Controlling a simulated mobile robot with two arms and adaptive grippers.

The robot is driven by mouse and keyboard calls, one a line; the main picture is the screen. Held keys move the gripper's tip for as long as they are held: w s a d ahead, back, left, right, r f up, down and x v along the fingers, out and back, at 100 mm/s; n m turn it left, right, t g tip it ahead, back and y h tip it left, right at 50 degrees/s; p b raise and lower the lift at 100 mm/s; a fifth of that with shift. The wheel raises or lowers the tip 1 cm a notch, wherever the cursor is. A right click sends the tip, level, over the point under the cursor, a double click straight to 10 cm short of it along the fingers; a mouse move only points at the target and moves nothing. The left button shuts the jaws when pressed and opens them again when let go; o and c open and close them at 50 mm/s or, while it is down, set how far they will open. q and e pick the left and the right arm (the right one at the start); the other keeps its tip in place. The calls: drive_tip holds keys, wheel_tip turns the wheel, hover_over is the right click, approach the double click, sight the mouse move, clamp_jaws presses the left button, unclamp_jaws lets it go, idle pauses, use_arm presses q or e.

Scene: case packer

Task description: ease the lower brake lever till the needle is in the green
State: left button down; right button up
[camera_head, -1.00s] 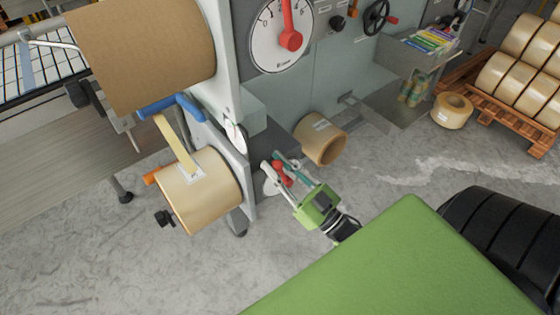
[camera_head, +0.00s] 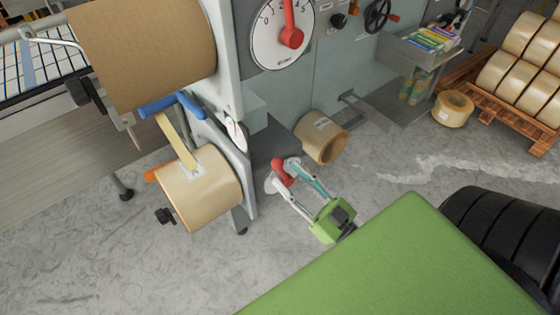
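A red knob (camera_head: 279,172), which looks like the end of the lower brake lever, is low beside the grey machine frame; the rest of the lever is hidden. My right gripper (camera_head: 282,174) reaches it from the lower right. Its fingers are spread, with the tips on either side of the knob; I cannot tell whether they touch it. A small white dial (camera_head: 236,133) on the machine side is seen nearly edge-on, so its needle and any green band cannot be read. A large dial (camera_head: 270,48) above has a red needle pointing nearly straight up. My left gripper is not in view.
A tan roll (camera_head: 199,193) hangs left of the knob, below a blue handle (camera_head: 170,105) and a big brown roll (camera_head: 143,52). A loose roll (camera_head: 321,138) lies behind the gripper. Bare concrete floor (camera_head: 400,172) lies to the right.

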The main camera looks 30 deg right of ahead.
drive_tip(key=v, duration=0.6)
drive_tip(key=shift+s+f, duration=0.2)
drive_tip(key=shift+s, duration=0.15)
drive_tip(key=shift+d, duration=0.1)
idle(1.7)
drive_tip(key=s+f+m+g+h, duration=0.1)
drive_tip(key=f+g+h, duration=0.15)
drive_tip(key=f, duration=0.85)
drive_tip(key=s+f+g+h, duration=0.15)
drive_tip(key=f+g, duration=0.25)
drive_tip(key=f, duration=0.7)
drive_tip(key=s+f+m+g+h, duration=0.1)
drive_tip(key=s+f+g, duration=0.15)
drive_tip(key=f, duration=0.85)
drive_tip(key=s+a+f+g, duration=0.3)
drive_tip(key=s+f+g, duration=0.2)
drive_tip(key=s+f, duration=0.3)
drive_tip(key=s+a+f+n+g, duration=0.1)
drive_tip(key=s+a+f+g, duration=0.2)
drive_tip(key=s+f+g, duration=0.3)
drive_tip(key=s+f, duration=0.3)
drive_tip(key=s, duration=0.4)
drive_tip(key=shift+s+f+h, duration=0.2)
drive_tip(key=shift+s+h, duration=0.1)
drive_tip(key=shift+h, duration=0.1)
